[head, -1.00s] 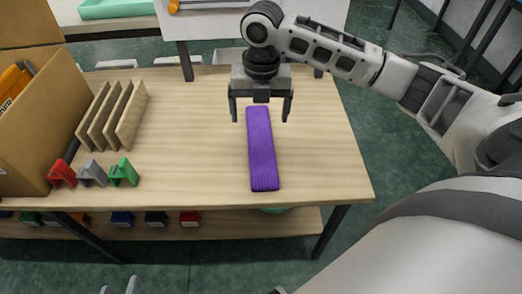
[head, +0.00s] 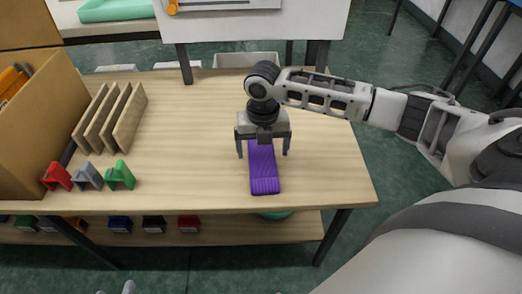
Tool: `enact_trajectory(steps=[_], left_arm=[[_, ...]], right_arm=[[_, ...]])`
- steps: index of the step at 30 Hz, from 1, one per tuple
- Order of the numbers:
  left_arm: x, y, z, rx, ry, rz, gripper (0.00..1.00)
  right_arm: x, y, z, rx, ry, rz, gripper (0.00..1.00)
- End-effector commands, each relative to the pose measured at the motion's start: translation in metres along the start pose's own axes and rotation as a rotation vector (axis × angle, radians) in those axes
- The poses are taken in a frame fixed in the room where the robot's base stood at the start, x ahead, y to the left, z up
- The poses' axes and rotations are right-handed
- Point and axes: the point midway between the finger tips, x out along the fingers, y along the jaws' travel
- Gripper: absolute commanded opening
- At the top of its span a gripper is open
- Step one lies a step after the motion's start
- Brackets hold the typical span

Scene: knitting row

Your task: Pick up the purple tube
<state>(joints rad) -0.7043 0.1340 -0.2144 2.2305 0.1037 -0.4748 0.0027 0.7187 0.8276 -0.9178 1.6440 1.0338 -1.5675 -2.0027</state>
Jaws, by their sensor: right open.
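The purple tube (head: 263,172) is a long, flat, ribbed knitted piece lying on the wooden table, running from the back toward the front edge. My right gripper (head: 263,153) points down over its far part, with one finger on each side of it. The gripper is open, and I cannot tell whether the fingers touch the tube. The tube's far end is hidden behind the gripper. My left gripper is not clearly visible; only a small grey part shows at the bottom edge.
Red (head: 57,176), grey (head: 88,176) and green (head: 120,175) clips stand at the table's front left. Several wooden boards (head: 125,120) lean behind them, beside a cardboard box (head: 40,125). The wooden table (head: 190,130) is clear between the boards and the tube.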

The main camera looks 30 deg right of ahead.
Motion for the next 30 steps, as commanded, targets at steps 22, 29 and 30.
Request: enact_trajectory(steps=[22, 29, 30], left_arm=[[0.001, 0.001, 0.004, 0.005, 0.000, 0.003, 0.43], [0.001, 0.001, 0.004, 0.005, 0.000, 0.004, 0.43], [0.000, 0.001, 0.003, 0.005, 0.000, 0.004, 0.43]], right_arm=[[0.035, 0.001, -0.003, 0.000, 0.000, -0.001, 0.41], [0.033, 0.001, -0.003, 0.000, -0.001, 0.000, 0.41], [0.031, 0.001, -0.003, 0.000, -0.001, -0.001, 0.41]])
